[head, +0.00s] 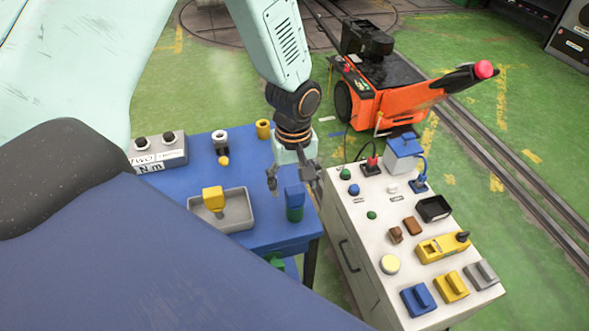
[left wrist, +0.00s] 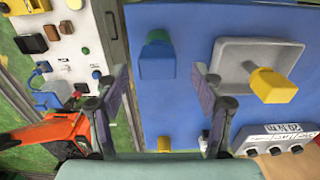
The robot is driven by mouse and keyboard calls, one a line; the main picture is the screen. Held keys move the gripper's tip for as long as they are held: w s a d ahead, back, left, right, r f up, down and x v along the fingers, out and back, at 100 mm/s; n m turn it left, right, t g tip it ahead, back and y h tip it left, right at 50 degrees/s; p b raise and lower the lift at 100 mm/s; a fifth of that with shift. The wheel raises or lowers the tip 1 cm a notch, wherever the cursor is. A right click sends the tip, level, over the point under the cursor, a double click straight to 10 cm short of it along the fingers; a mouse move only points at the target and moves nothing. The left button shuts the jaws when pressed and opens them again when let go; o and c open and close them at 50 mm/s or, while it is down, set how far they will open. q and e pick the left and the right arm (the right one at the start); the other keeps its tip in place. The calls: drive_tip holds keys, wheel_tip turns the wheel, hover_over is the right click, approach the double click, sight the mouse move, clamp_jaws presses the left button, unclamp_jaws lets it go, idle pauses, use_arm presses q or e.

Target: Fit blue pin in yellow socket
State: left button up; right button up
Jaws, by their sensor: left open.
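The blue pin (head: 294,194) has a block-like blue head and stands upright in a green socket (head: 295,213) near the right edge of the blue table. In the left wrist view the blue pin (left wrist: 157,68) lies ahead, between the lines of the two fingers. The yellow socket (head: 263,129), a short open cylinder, stands at the table's far edge. My left gripper (head: 291,180) is open and empty, just above and beside the blue pin; its fingers also show in the left wrist view (left wrist: 160,84). My right gripper is not in view.
A grey tray (head: 236,217) holds a yellow-headed pin (head: 213,198). A white socket (head: 220,138) and a control box (head: 158,151) stand behind it. A white console (head: 352,222) with knobs and blocks adjoins the table's right. An orange cart (head: 385,107) stands beyond.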

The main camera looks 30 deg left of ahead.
sight(295, 189)
use_arm(q)
drive_tip(key=shift+w+f, duration=0.2)
drive_tip(key=shift+f, duration=1)
drive_tip(key=shift+s+d+f, duration=0.1)
drive_tip(key=shift+d+f, duration=0.1)
drive_tip(key=shift+f, duration=0.05)
drive_tip(key=shift+s, duration=0.15)
drive_tip(key=shift+a, duration=0.1)
drive_tip(key=shift+w+f, duration=0.1)
drive_tip(key=shift+w, duration=0.1)
drive_tip(key=c, duration=0.3)
drive_tip(key=shift+s, duration=0.15)
drive_tip(key=c, duration=1)
drive_tip(key=o, duration=0.7)
drive_tip(key=shift+c, duration=0.2)
drive_tip(key=c, duration=0.7)
